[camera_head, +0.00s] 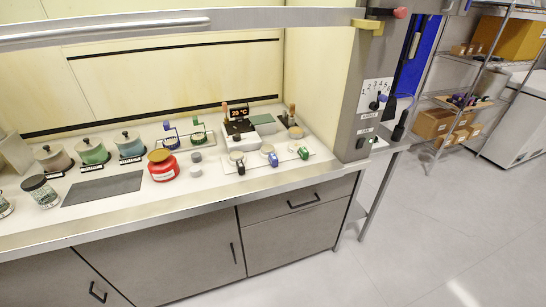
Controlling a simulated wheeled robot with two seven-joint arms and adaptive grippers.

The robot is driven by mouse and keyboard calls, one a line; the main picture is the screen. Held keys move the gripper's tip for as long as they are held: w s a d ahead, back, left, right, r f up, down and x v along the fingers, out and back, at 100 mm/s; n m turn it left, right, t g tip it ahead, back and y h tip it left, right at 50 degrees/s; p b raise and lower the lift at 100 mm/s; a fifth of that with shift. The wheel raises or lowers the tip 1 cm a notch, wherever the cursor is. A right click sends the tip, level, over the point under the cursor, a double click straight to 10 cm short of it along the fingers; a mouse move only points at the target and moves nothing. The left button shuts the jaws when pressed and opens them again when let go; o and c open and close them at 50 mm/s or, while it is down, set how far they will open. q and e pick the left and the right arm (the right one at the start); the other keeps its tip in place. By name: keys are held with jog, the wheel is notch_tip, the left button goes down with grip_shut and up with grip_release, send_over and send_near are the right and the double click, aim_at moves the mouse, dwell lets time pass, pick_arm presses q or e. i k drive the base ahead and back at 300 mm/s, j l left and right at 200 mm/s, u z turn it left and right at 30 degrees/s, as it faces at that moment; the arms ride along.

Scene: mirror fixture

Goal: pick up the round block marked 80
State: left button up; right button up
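Two small grey round blocks stand on the white bench top, right of a red jar (163,166). The rear block (196,157) is slightly wider than the front block (196,172). No number can be read on either, so I cannot tell which is marked 80. Neither of my grippers is in view, and nothing touches the blocks.
A metal sash bar (110,30) crosses above the bench. A dark mat (103,188) lies left of the red jar, with lidded jars behind it. A device reading 20 °C (240,113) and several small coloured-handled items stand to the right. The floor (440,230) at right is clear.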

aim_at(273, 159)
jog(key=i+j, duration=0.3)
jog(key=j, duration=0.15)
jog(key=i+j+z, duration=0.15)
jog(key=i+j, duration=0.2)
